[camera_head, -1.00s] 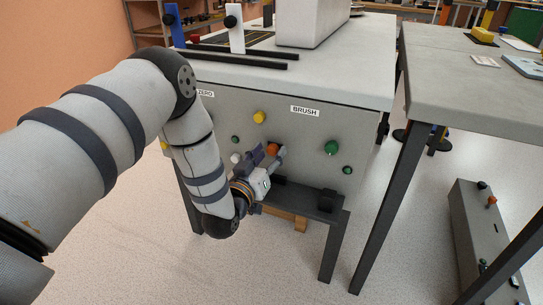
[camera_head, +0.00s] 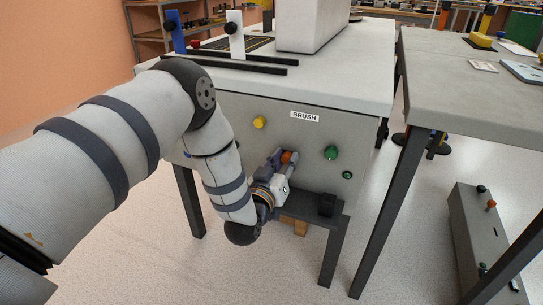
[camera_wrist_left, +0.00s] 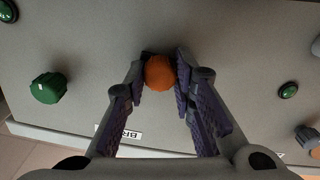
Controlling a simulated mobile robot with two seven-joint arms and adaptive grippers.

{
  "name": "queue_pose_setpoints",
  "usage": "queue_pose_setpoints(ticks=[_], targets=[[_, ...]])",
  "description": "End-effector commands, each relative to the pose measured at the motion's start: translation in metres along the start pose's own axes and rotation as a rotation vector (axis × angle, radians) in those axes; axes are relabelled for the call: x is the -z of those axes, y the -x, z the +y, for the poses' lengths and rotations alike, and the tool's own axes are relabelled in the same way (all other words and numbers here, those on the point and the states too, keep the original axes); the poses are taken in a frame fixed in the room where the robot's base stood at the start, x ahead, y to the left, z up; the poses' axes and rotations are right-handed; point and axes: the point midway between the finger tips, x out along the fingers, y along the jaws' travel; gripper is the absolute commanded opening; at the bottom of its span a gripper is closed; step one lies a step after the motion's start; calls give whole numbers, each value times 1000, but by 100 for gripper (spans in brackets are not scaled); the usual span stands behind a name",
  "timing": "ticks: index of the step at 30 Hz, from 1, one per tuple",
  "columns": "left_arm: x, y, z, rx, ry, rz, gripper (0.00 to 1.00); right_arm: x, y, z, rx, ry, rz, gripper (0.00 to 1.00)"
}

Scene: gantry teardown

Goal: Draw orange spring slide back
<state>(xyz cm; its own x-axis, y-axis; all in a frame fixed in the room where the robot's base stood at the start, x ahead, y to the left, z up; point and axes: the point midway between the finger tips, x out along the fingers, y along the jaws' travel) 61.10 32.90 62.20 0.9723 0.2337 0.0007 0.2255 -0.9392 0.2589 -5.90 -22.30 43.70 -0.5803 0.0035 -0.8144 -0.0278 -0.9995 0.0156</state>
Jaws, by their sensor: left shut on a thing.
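The orange spring slide shows as a round orange knob (camera_head: 287,156) on the grey front panel (camera_head: 300,140), below the BRUSH label. In the left wrist view the orange knob (camera_wrist_left: 159,73) sits between the two finger pads. My left gripper (camera_head: 282,164) is shut on it, with a finger on each side. Any slot or track behind the knob is hidden. My right gripper is in neither view now.
A yellow knob (camera_head: 259,122) is up and left of the orange knob, and a green knob (camera_head: 331,153) is to its right. A dark shelf (camera_head: 326,205) is below. A second table (camera_head: 470,90) stands at the right.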

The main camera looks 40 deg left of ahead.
Motion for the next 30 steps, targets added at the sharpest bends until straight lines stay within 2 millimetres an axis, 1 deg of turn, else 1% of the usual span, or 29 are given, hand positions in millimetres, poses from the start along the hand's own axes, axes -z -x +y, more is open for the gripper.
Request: queue_pose_setpoints(ticks=[1,5,14,15,17,26,29,30], targets=[[-1,0,10,-4,1,-1,0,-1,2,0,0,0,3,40],[-6,0,23,-2,0,-1,0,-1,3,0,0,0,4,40],[-8,0,27,-5,2,-3,0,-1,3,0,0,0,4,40],[-8,1,27,-5,2,-3,30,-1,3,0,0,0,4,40],[-8,1,27,-5,3,-3,44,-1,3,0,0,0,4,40],[-7,2,25,-2,1,-2,44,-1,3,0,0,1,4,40],[-8,14,25,-1,1,-5,44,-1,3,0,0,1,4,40],[-8,23,25,-1,1,-6,44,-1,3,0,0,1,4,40]])
